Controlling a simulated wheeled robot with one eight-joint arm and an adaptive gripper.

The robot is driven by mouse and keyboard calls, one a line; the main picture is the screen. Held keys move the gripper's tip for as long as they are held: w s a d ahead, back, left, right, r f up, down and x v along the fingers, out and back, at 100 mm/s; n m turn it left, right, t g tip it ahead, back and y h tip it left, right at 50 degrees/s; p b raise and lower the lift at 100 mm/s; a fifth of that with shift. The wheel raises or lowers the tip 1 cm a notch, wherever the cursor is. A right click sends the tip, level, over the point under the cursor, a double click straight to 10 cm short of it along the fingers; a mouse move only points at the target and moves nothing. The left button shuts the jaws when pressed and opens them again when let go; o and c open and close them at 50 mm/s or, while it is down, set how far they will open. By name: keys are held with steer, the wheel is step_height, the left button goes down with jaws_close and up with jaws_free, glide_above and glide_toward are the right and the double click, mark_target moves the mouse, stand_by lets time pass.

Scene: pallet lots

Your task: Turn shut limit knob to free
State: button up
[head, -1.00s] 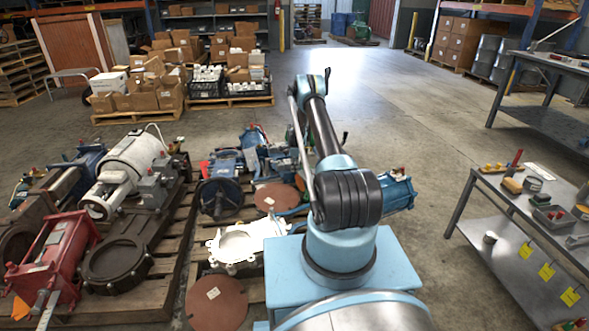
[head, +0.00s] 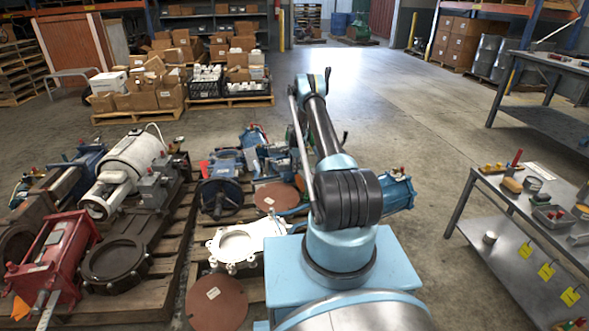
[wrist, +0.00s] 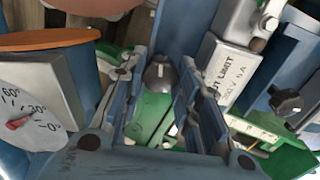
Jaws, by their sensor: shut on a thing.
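In the wrist view, my gripper (wrist: 162,78) has its two blue fingers on either side of a dark grey knob (wrist: 160,71) with a pale mark on it. The fingers are shut on this knob, above a green body. A white label (wrist: 222,78) ending in "UT LIMIT" is right of the fingers, its left end cut off by the right finger. A second black knob (wrist: 287,101) with a pale mark sits further right, apart from the gripper. In the head view my arm reaches over the pallet and its fingers cannot be made out.
A dial (wrist: 30,112) with a red pointer and degree marks is left of the fingers. Blue and green housings crowd close around. In the head view, a white flange (head: 234,246) lies on the pallet and a metal cart (head: 480,228) stands right. Open floor lies beyond.

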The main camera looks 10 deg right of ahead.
steer(key=n, duration=0.4)
steer(key=shift+n, duration=0.3)
steer(key=n, duration=0.3)
steer(key=shift+n, duration=0.4)
steer(key=n, duration=0.3)
steer(key=shift+n+y, duration=0.3)
steer(key=shift+n, duration=1.7)
steer(key=o, duration=0.8)
steer(key=shift+r, duration=0.1)
